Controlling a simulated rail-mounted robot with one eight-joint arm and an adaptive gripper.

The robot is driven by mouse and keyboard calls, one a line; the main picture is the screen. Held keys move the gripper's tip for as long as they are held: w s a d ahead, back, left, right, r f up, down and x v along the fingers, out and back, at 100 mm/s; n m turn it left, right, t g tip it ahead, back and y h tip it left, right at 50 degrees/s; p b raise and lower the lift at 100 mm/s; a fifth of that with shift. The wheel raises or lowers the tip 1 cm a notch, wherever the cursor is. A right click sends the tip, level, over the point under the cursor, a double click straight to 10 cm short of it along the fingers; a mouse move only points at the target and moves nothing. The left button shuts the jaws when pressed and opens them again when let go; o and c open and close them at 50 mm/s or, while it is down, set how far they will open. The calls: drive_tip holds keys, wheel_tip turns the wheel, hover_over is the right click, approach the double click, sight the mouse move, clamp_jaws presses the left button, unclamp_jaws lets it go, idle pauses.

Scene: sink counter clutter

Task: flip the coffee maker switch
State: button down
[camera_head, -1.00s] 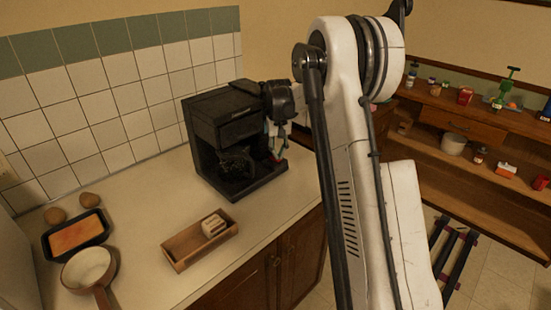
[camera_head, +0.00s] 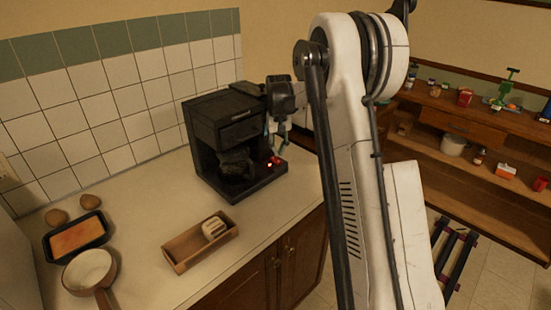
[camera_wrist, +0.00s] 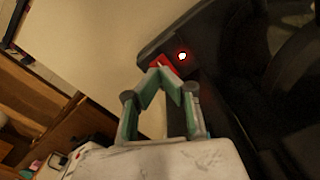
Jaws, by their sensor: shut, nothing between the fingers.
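The black coffee maker (camera_head: 228,125) stands upright on the counter at the right end, with a glass carafe (camera_head: 236,165) inside. A red switch (camera_head: 277,160) sits at the right front of its base, and a light (camera_head: 269,164) beside it glows red. In the wrist view the light (camera_wrist: 182,56) is lit next to the red switch (camera_wrist: 161,64). My gripper (camera_wrist: 157,76) is shut and empty, its green fingertips at the switch and partly covering it. I cannot tell whether they touch it. In the head view my gripper (camera_head: 275,148) hangs just above the switch.
A wooden tray (camera_head: 180,262) with a pale block (camera_head: 214,227) lies in front of the coffee maker. The counter's middle is clear.

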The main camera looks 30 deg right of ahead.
sight(278, 161)
drive_tip(key=shift+r+p, duration=0.7)
drive_tip(key=shift+r, duration=1.45)
